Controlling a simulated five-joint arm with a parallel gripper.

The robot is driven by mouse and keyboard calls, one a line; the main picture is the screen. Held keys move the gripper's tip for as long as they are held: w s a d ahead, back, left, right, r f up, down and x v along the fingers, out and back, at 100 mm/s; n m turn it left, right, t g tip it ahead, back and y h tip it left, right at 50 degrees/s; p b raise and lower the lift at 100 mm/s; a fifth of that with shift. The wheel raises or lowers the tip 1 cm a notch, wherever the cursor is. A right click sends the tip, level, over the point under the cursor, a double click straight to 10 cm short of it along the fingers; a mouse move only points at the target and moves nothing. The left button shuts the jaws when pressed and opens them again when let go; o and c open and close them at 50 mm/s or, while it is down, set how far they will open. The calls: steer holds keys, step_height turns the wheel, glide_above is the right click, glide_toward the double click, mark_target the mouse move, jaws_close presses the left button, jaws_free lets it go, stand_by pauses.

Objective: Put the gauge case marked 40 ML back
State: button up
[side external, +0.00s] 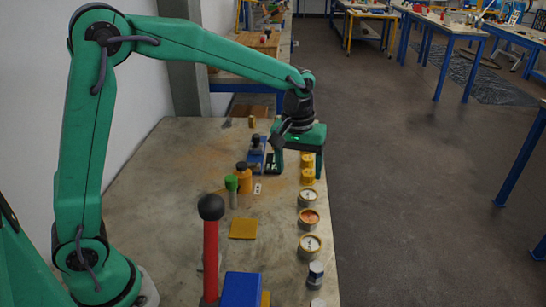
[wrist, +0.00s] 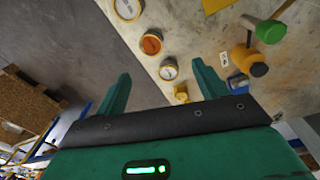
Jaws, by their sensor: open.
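Three round gauge cases stand in a row along the table's right edge: a near pale-faced one (side external: 309,245), an orange-faced one (side external: 308,218) and a far pale-faced one (side external: 307,197). They also show in the wrist view as a pale one (wrist: 128,8), the orange one (wrist: 151,42) and another pale one (wrist: 168,68). Their markings are too small to read, so I cannot tell which is 40 ML. My gripper (side external: 298,168) is open with nothing visible between its fingers. It is above the far part of the table, beyond the gauges, by the yellow pieces.
Yellow pieces (side external: 307,177) stand at the right edge. A green-topped item (side external: 231,184), an orange bottle (side external: 244,177) and a blue item (side external: 255,160) stand left of my gripper. A red post (side external: 210,255) with a black ball and a blue block (side external: 240,290) are nearer. The table's left side is clear.

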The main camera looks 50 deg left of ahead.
steer(key=s+a+r+m+t, duration=0.2)
steer(key=s+a+r+m, duration=0.15)
steer(key=s+r, duration=0.6)
steer(key=s+a+f+m+t, duration=0.2)
steer(key=s+a, duration=0.1)
steer(key=s, duration=1)
steer(key=shift+s+a+t, duration=0.2)
steer(key=shift+a+t, duration=0.15)
steer(key=shift+t, duration=0.05)
steer(key=shift+f, duration=0.1)
